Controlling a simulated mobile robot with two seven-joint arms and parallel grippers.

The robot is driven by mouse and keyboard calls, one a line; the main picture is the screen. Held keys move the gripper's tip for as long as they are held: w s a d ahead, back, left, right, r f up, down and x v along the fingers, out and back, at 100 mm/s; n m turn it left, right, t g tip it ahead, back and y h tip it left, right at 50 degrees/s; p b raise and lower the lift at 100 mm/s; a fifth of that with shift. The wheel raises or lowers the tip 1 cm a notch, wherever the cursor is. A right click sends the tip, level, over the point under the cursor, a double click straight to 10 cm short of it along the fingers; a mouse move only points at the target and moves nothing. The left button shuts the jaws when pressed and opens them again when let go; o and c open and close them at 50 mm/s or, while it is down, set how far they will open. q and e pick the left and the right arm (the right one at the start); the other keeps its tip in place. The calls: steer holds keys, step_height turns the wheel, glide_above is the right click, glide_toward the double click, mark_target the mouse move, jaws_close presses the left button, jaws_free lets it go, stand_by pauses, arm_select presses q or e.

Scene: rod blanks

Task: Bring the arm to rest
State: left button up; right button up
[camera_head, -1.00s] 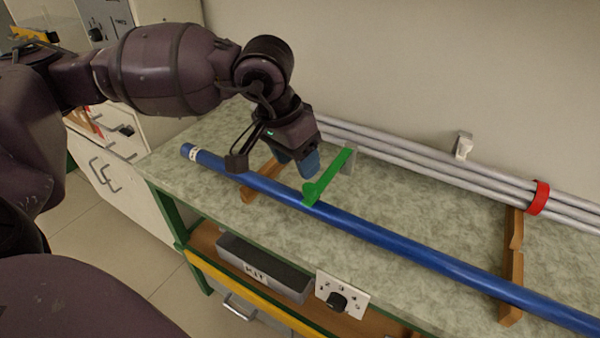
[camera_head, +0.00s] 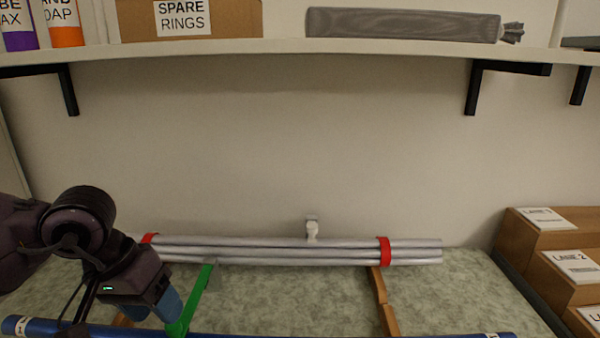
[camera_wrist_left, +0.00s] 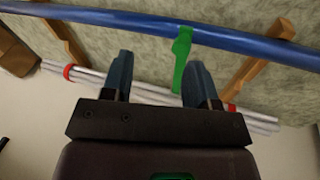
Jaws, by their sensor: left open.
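My left gripper (camera_head: 155,308) is at the lower left of the head view. Its two blue fingers are open with nothing between them, as the left wrist view (camera_wrist_left: 158,78) shows. A long blue rod (camera_head: 32,327) runs along the bottom edge of the head view, partly cut off and partly behind my gripper. In the left wrist view the rod (camera_wrist_left: 130,23) crosses beyond the fingertips, outside the jaws. A green stop or clip (camera_head: 196,300) stands at the rod, just right of my gripper. My right gripper is not in view.
Grey rods (camera_head: 300,252) with red bands lie along the wall. A wooden support (camera_head: 383,300) stands right of centre. Wooden stepped racks with labels (camera_head: 545,235) stand at the right. A shelf (camera_head: 280,48) holding a SPARE RINGS box (camera_head: 190,22) hangs above. Open bench lies between.

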arm_select(q)
steer(key=s+d+n+h+p, duration=0.2)
steer(key=s+d+n+h, duration=0.3)
steer(key=d+n+h, duration=1.1)
steer(key=a+f+m+t+y+p, duration=0.1)
steer(key=a+f+m+t+y, duration=0.65)
steer(key=m, duration=0.85)
steer(key=a+f+m+t+y+p, duration=0.1)
steer(key=a+f+m+t+y, duration=0.6)
steer(key=m, duration=0.9)
steer(key=s+a+f+n+g+y, duration=0.2)
steer(key=s+f+n, duration=0.4)
steer(key=n, duration=0.2)
steer(key=s+a+f+n+g+y+p, duration=0.1)
steer(key=s+a+f+n+g+y, duration=0.2)
steer(key=s+f+n, duration=0.4)
steer(key=shift+f+n, duration=0.2)
steer(key=shift+n, duration=0.4)
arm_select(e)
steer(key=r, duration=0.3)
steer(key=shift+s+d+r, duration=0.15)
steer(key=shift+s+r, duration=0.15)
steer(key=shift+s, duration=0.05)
